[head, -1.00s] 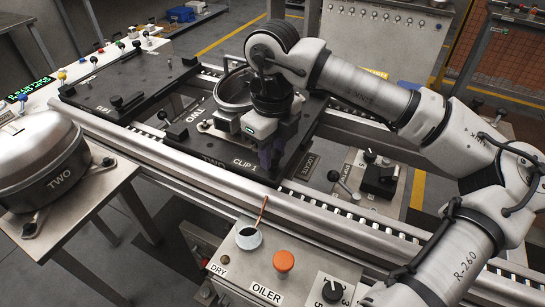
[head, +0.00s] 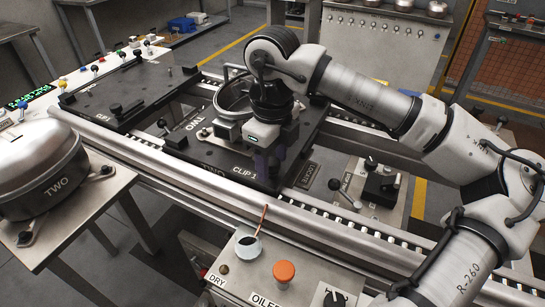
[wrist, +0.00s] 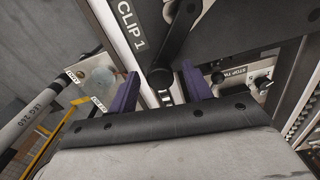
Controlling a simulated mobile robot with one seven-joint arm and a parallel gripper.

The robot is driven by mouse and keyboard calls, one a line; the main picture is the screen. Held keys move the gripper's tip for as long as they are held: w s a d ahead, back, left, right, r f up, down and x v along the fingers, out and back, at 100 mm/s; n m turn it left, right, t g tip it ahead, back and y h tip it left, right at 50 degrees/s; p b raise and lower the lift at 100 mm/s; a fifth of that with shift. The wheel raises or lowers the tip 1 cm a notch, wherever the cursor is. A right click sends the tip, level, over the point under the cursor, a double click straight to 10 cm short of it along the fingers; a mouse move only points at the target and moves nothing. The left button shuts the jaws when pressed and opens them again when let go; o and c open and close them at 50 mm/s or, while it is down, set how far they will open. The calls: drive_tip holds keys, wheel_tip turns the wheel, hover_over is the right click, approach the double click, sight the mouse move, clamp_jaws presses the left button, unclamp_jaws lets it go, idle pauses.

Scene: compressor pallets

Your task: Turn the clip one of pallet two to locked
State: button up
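Pallet two is a black plate (head: 212,158) on the roller conveyor, marked TWO, with a CLIP 1 label near its front edge. A round metal compressor part (head: 236,92) sits on it. My gripper (head: 270,160) points down over the plate's front edge, right of the CLIP 1 label. In the wrist view, its purple fingers (wrist: 158,90) are apart, on either side of a dark clip lever (wrist: 180,38) with a round pivot. I see gaps between lever and fingers. In the head view my gripper hides the clip, so its setting cannot be told there.
A second black pallet (head: 128,92) lies left along the conveyor. The oiler bench (head: 232,287) with an orange button and a small pot stands in front. A table with a domed shell marked TWO (head: 45,170) is at the left. A black lever switch (head: 382,186) is right of pallet two.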

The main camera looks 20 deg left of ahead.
wheel_tip(320, 180, up, 14)
idle(0.7)
drive_tip(key=shift+s+f, duration=0.1)
drive_tip(key=shift+f, duration=0.05)
